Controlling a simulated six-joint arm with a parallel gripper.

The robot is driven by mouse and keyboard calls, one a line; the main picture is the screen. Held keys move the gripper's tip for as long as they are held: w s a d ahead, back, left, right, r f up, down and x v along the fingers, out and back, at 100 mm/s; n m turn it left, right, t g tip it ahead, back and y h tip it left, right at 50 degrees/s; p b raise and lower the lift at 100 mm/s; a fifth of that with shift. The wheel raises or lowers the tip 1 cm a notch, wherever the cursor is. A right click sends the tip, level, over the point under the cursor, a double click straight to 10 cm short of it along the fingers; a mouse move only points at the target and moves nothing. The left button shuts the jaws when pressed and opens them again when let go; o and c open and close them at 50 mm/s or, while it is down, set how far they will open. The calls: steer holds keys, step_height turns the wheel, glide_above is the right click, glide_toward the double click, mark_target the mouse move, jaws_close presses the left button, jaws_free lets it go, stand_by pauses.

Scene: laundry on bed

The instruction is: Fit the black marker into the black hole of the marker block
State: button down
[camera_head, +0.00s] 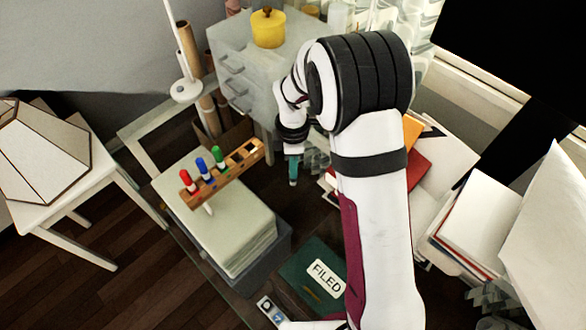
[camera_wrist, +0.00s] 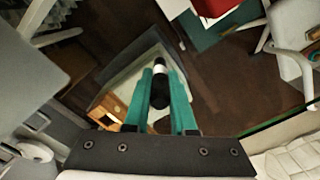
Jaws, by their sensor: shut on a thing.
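The wooden marker block (camera_head: 246,158) lies on a pale stack left of my gripper in the head view. Red (camera_head: 187,180), blue (camera_head: 204,168) and green (camera_head: 218,156) markers stand in it, with dark openings at its right end. My gripper (camera_head: 293,181) points down, to the right of the block and apart from it. In the wrist view my teal-fingered gripper (camera_wrist: 160,72) is shut on the black marker (camera_wrist: 159,92), which has a white band. Part of the block (camera_wrist: 112,103) shows left of the fingers. The hole colours are too small to tell.
A grey drawer cabinet (camera_head: 235,75) with a yellow pot (camera_head: 268,28) stands behind. A dark green "FILED" folder (camera_head: 312,272) lies in front. Papers and books (camera_head: 475,215) are at the right. A lamp shade (camera_head: 40,150) stands on a white table at the left.

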steer(key=shift+r, duration=0.1)
step_height(320, 180, up, 8)
steer(key=shift+f, duration=0.2)
steer(key=w+a+r, duration=0.2)
steer(key=w+r, duration=0.2)
steer(key=shift+m, duration=0.4)
steer(key=shift+w+a+f, duration=0.15)
steer(key=shift+a+f, duration=1.65)
steer(key=shift+a, duration=0.3)
steer(key=shift+w+a+f, duration=0.2)
steer(key=shift+a+f, duration=1.55)
steer(key=shift+a, duration=0.3)
steer(key=shift+w+a+f, duration=0.15)
steer(key=shift+a+f, duration=1.65)
steer(key=shift+a, duration=0.3)
steer(key=shift+f, duration=0.1)
steer(key=c, duration=0.8)
jaws_free()
steer(key=shift+o, duration=0.2)
